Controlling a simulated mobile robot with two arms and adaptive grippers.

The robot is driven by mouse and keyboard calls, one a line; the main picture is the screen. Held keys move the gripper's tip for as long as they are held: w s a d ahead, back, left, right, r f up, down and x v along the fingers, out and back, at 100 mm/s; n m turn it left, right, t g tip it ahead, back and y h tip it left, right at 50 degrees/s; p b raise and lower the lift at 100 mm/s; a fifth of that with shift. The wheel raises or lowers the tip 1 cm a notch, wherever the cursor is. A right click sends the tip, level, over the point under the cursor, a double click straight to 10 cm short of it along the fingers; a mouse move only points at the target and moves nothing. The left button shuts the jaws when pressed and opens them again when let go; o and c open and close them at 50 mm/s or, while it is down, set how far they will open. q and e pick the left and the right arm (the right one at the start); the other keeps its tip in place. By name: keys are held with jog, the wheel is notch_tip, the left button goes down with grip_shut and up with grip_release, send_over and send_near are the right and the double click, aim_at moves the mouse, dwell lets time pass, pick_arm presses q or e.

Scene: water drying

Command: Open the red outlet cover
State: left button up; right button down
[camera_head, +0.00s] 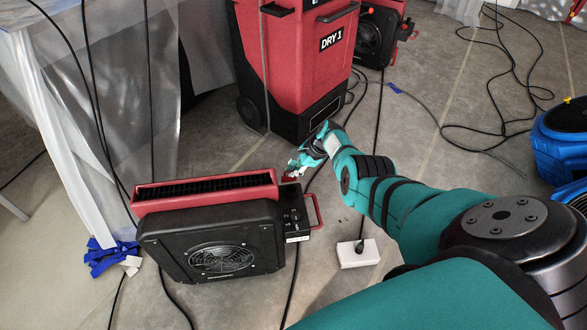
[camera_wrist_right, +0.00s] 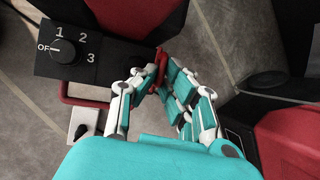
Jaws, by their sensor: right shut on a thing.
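The red outlet cover (camera_wrist_right: 158,66) is a small red piece at the edge of the black control panel of a red and black machine (camera_head: 215,235). In the head view only a bit of red (camera_head: 289,179) shows at the fingertips. My right gripper (camera_head: 295,170) reaches the machine's right end. In the right wrist view its fingers (camera_wrist_right: 157,80) are closed around the red piece from both sides. The fingers hide part of the cover, and I cannot tell how far it is tilted. My left gripper is not in view.
A dial (camera_wrist_right: 64,50) marked OF, 1, 2, 3 sits on the panel. A red handle (camera_head: 316,210) sticks out below it. A white outlet box (camera_head: 357,254) lies on the floor. A tall red machine (camera_head: 295,60) stands behind; cables cross the floor.

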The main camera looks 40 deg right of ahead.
jog(key=shift+d+r, duration=0.15)
jog(key=shift+d, duration=0.35)
dwell(0.4)
jog(key=c, duration=1.8)
grip_release()
jog(key=shift+s, duration=0.1)
jog(key=shift+o, duration=0.4)
jog(key=shift+s+d, duration=0.1)
jog(key=shift+a+r, duration=0.1)
jog(key=shift+a, duration=0.1)
jog(key=v, duration=1.2)
jog(key=shift+s+d, duration=0.1)
